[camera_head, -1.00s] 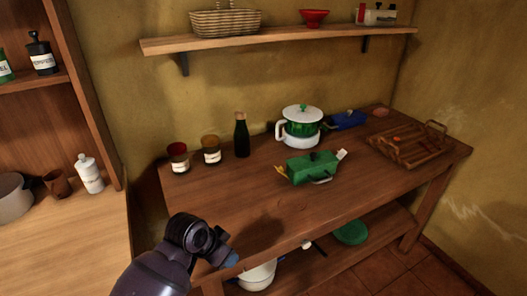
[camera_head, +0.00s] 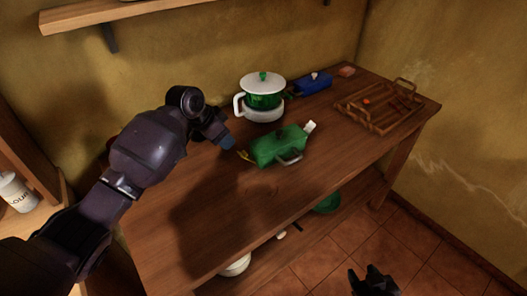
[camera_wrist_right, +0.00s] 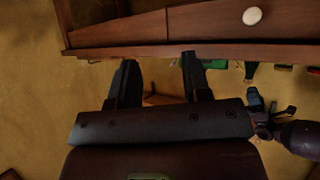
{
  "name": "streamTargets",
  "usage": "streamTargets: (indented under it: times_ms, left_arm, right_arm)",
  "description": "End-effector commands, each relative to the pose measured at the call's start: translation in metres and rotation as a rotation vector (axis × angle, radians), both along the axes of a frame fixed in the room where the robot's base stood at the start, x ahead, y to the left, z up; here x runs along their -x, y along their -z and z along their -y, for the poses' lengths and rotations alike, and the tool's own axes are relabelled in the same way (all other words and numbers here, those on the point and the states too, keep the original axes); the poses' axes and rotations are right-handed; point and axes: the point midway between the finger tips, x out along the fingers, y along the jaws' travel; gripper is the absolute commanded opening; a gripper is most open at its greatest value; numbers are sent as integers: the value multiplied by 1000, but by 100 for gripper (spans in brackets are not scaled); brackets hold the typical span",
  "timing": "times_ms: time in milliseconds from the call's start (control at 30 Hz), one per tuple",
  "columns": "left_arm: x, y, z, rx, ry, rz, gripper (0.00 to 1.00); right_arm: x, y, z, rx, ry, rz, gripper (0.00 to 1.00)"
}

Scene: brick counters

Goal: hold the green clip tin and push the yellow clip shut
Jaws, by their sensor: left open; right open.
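The green clip tin (camera_head: 272,151) sits on the wooden table with a metal handle on its front side. Its yellow clip (camera_head: 244,156) sticks out at the left end, angled away from the tin. A white clip (camera_head: 311,127) sticks up at the right end. My left gripper (camera_head: 229,143) is just left of the yellow clip, empty; I cannot tell whether it touches it. My right gripper (camera_head: 374,276) is low in front of the table, well away from the tin. In the right wrist view its fingers (camera_wrist_right: 160,78) are apart with nothing between them.
A green pot with a white lid (camera_head: 262,88) stands behind the tin. A blue tin (camera_head: 313,84) and a wooden tray (camera_head: 350,112) are at the back right. The table's front is clear. A lower shelf holds a green round item (camera_head: 327,203).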

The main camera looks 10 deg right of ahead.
Motion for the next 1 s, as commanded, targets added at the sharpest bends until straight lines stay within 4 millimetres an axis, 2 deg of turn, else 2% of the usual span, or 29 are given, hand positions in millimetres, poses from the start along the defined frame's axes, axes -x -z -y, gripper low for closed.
streamTargets:
  times_ms: [33, 100, 167, 400, 567, 767, 1000]
  left_arm:
    - [0, 0, 0, 0, 0, 0, 43]
    - [0, 0, 0, 0, 0, 0, 43]
    - [0, 0, 0, 0, -1, 0, 43]
    - [0, 0, 0, 0, -1, 0, 43]
    - [0, 0, 0, 0, -1, 0, 43]
    - [0, 0, 0, 0, -1, 0, 43]
    - [0, 0, 0, 0, -1, 0, 43]
  right_arm:
    - [-8, -5, -1, 0, -5, 16, 36]
    - [-23, -13, -4, -1, -14, 44, 27]
    - [-40, -23, -9, -3, -26, 77, 27]
    - [-117, -69, -53, -5, -123, 214, 27]
    - [-161, -91, -87, 56, -201, 261, 27]
    - [-208, -114, -129, 234, -309, 279, 27]
    - [-255, -133, -171, 601, -430, 249, 27]
